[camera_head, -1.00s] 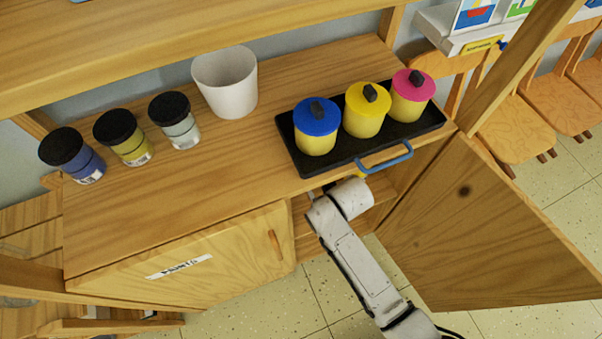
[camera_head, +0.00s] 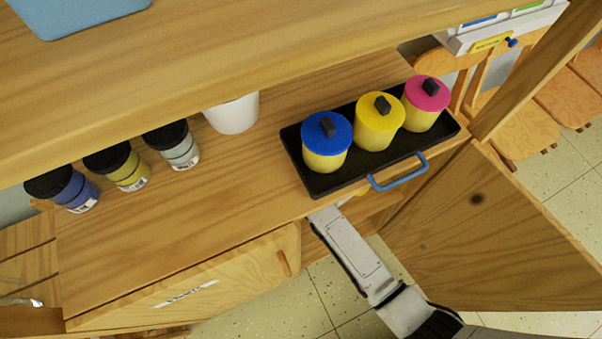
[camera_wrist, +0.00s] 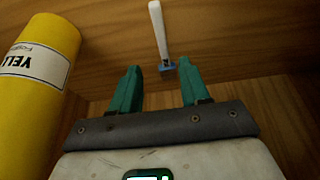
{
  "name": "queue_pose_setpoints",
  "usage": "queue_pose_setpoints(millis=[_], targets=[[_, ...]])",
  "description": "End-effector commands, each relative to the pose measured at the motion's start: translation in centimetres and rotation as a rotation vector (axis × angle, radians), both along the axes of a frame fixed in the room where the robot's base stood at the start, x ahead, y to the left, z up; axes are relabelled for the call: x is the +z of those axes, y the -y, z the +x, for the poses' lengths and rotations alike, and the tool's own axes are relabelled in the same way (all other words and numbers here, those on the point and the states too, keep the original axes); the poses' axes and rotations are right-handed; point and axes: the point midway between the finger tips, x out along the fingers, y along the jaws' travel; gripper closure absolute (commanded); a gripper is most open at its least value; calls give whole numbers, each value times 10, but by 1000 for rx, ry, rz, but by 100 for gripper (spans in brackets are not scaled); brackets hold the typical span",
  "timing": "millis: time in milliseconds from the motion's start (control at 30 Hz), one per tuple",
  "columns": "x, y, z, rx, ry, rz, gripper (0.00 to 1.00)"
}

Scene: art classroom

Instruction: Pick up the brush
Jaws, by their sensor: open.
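The brush (camera_wrist: 158,30) shows in the wrist view as a thin white handle with a small blue part at its lower end. It lies on a wooden surface beyond my fingertips. My gripper (camera_wrist: 155,72) has two teal fingers, open and empty, with the brush's blue end in line with the gap between them. I cannot tell how far it is from the fingertips. In the head view my arm reaches into the open cupboard under the counter, and my gripper and the brush are hidden there.
A yellow labelled bottle (camera_wrist: 38,55) stands close to the left of my gripper. Above, a black tray (camera_head: 322,186) with a blue handle holds three lidded pots. An open cupboard door (camera_head: 500,235) stands right of my arm, and a shut door (camera_head: 190,285) is on the left.

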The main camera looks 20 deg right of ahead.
Motion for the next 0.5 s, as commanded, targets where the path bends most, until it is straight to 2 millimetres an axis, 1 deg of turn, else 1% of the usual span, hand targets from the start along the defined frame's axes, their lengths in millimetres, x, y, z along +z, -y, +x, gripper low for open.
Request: queue_pose_setpoints(millis=[133,367,500], targets=[[-6,0,2,0,-1,0,54],[-28,-1,8,0,-2,0,54],[-48,-3,10,1,-2,0,54]])
